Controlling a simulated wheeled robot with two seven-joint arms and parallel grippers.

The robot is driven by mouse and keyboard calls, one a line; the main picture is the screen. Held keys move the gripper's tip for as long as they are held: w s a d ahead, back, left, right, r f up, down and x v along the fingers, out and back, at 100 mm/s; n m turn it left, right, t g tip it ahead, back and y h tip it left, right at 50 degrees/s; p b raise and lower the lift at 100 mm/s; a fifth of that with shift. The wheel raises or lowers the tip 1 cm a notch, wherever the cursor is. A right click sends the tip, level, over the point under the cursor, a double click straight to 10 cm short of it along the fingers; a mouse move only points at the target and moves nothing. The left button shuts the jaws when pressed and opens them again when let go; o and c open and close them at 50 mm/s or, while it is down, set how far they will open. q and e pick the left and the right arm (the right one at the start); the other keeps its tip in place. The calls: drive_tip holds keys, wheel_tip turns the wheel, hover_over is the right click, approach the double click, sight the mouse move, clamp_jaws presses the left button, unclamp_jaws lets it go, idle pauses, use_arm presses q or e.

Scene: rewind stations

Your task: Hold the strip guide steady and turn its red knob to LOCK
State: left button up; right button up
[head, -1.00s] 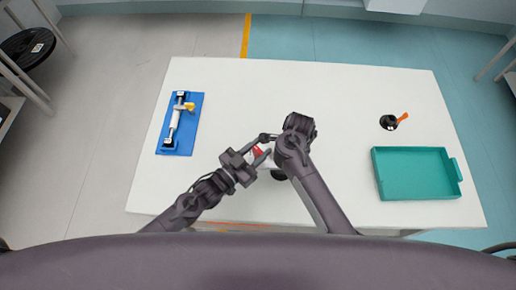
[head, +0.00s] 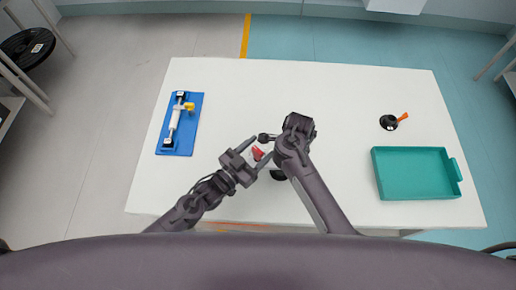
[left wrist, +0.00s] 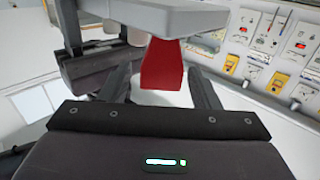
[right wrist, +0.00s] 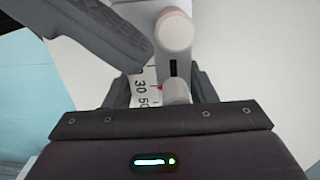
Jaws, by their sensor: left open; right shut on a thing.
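The red knob (head: 258,154) is between the spread fingers of my open left gripper (head: 261,148). In the left wrist view the knob (left wrist: 162,66) sits above a white round part, with a finger on either side and gaps visible. I cannot read the knob's LOCK position. The strip guide (right wrist: 140,90) shows in the right wrist view, with a white face, printed numbers and a small red mark. My right gripper (right wrist: 160,88) is shut on the guide. In the head view my right arm hides most of the guide.
A blue base (head: 181,139) with a white roller and yellow knob lies at the table's left. A teal tray (head: 415,196) is at the right, with a black disc (head: 388,122) with an orange tab behind it. The white table (head: 330,90) is clear at the back.

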use_arm(q)
drive_tip(key=v, duration=1.2)
use_arm(e)
drive_tip(key=o, duration=1.3)
drive_tip(key=shift+r, duration=0.1)
